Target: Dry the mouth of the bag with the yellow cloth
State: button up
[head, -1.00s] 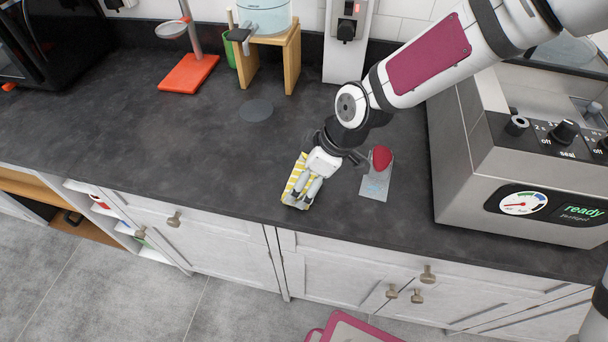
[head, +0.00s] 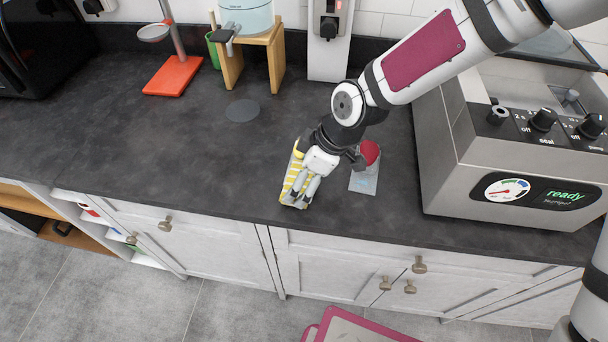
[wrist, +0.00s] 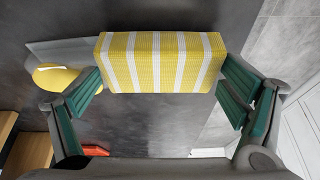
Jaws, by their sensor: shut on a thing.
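The yellow cloth (head: 293,186) with white stripes is a folded pad at the counter's front edge. In the wrist view the cloth (wrist: 160,62) spans the space between my two green-padded fingers. My gripper (head: 306,188) is shut on it, pointing down; it also shows in the wrist view (wrist: 160,100). A flat clear-grey bag (head: 364,183) lies just right of my gripper, with a rounded red thing (head: 370,152) at its far end, partly behind my wrist. The wrist view shows a rounded yellow thing (wrist: 55,78) on a grey sheet at left. The bag's mouth is not clear to me.
A steel sealing machine (head: 510,150) reading "ready" stands at the right. An orange-based stand (head: 173,76), a wooden stool (head: 277,62) with a pale-blue pot (head: 246,15), and a dark disc (head: 242,110) are behind. The left counter is clear.

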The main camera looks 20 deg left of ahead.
jog(key=shift+s+a+f+b, duration=0.15)
jog(key=shift+a+b, duration=0.2)
jog(key=shift+a, duration=0.7)
jog(key=shift+r+p, duration=2.1)
jog(key=shift+r, duration=2)
